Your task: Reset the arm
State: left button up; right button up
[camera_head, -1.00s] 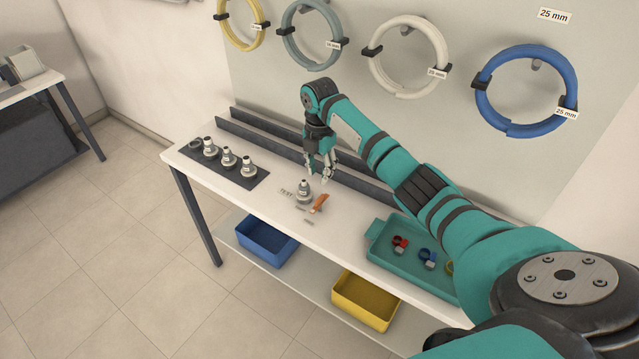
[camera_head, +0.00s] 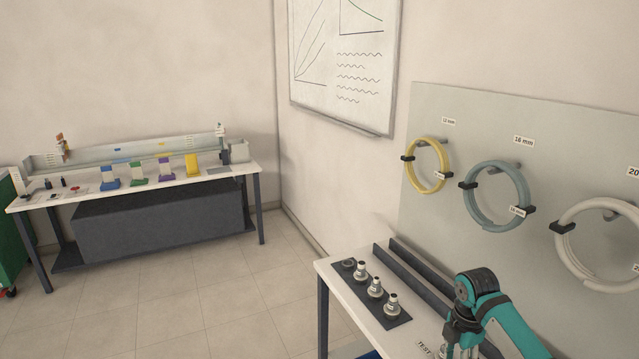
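My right arm (camera_head: 505,325), teal with dark joints, comes in at the lower right corner over the white workbench (camera_head: 345,297). Its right gripper (camera_head: 459,350) points down at the bottom edge of the view. The fingertips are cut off or too small to read, so I cannot tell whether it is open or shut, or whether it holds anything. My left arm and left gripper are not in view.
Several metal fittings (camera_head: 375,287) stand on a dark mat left of my gripper. Dark rails (camera_head: 412,270) run along the bench's back. Hose coils (camera_head: 497,193) hang on the wall panel. Another bench (camera_head: 135,190) stands far left. The floor between is clear.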

jog(key=s+a+f+m+t+y, duration=0.1)
jog(key=s+a+f+m, duration=0.4)
jog(key=s, duration=0.3)
jog(key=s+a+f+m+t, duration=0.1)
jog(key=s+a+f+m, duration=0.2)
jog(key=s+a+f, duration=0.35)
jog(key=s+a+r+m+t, duration=0.1)
jog(key=s+r+m, duration=0.4)
jog(key=s, duration=0.4)
jog(key=s+r+m, duration=0.3)
jog(key=s+m, duration=0.3)
jog(key=s, duration=0.3)
notch_tip(320, 180, down, 27)
jog(key=s+g, duration=0.1)
jog(key=s+d+f+g, duration=0.1)
jog(key=s+d+f, duration=0.1)
jog(key=s+f, duration=1.3)
jog(key=shift+s+d+f+h, duration=0.3)
jog(key=shift+s+f, duration=0.1)
jog(key=shift+s, duration=0.35)
